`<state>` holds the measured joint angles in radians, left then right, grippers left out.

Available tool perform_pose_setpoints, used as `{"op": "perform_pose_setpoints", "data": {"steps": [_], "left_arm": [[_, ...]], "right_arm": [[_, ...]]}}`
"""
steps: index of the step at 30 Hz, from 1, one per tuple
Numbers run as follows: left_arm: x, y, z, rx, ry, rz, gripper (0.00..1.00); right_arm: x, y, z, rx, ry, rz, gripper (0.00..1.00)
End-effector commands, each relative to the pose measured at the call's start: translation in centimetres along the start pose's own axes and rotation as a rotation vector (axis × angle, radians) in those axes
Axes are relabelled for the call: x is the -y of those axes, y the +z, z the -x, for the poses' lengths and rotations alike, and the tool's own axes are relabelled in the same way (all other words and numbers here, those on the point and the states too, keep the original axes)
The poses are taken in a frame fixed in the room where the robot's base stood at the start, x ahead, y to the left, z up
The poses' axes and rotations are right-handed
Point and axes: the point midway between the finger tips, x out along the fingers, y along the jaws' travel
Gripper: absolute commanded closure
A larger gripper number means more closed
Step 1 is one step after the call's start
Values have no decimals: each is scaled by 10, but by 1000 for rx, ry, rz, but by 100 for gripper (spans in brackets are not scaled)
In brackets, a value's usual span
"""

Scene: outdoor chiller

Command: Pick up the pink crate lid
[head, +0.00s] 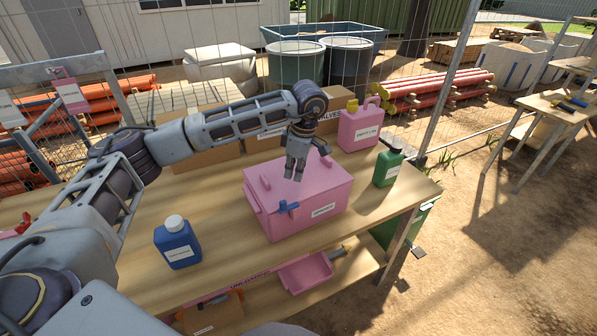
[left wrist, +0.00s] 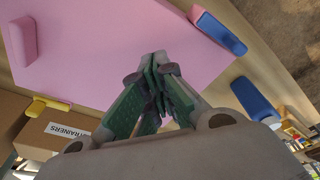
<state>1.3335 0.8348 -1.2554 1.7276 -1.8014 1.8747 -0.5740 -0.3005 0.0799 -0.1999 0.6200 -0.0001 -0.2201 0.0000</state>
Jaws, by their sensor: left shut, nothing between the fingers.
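The pink crate (head: 310,218) stands on the wooden table with its pink lid (head: 325,185) on top. The lid has a pink raised handle at its left side, and a blue latch or valve handle (head: 288,207) sits at the crate's front. My left gripper (head: 294,178) hangs above the lid, fingers pointing down, shut and empty. In the left wrist view the shut fingers (left wrist: 157,65) lie over the pink lid surface (left wrist: 100,50). I cannot tell whether the fingertips touch it. My right gripper is not in view.
A blue bottle (head: 177,243) stands left of the crate. A green bottle (head: 388,164) and a pink jerrycan (head: 359,126) stand to its right and behind. Cardboard boxes (head: 200,150) are behind my arm. A pink tray (head: 305,272) lies on the lower shelf. Bare tabletop lies between blue bottle and crate.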

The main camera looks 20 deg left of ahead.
Motion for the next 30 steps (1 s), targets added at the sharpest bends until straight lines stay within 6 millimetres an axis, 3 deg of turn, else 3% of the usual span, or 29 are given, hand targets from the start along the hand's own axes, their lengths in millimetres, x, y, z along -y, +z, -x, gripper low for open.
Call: {"op": "perform_pose_setpoints", "data": {"steps": [28, 30], "left_arm": [[0, -93, -15, -1, -1, 3, 100], [1, -93, -18, -1, -2, -1, 100]], "right_arm": [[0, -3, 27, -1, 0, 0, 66], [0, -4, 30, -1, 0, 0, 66]]}}
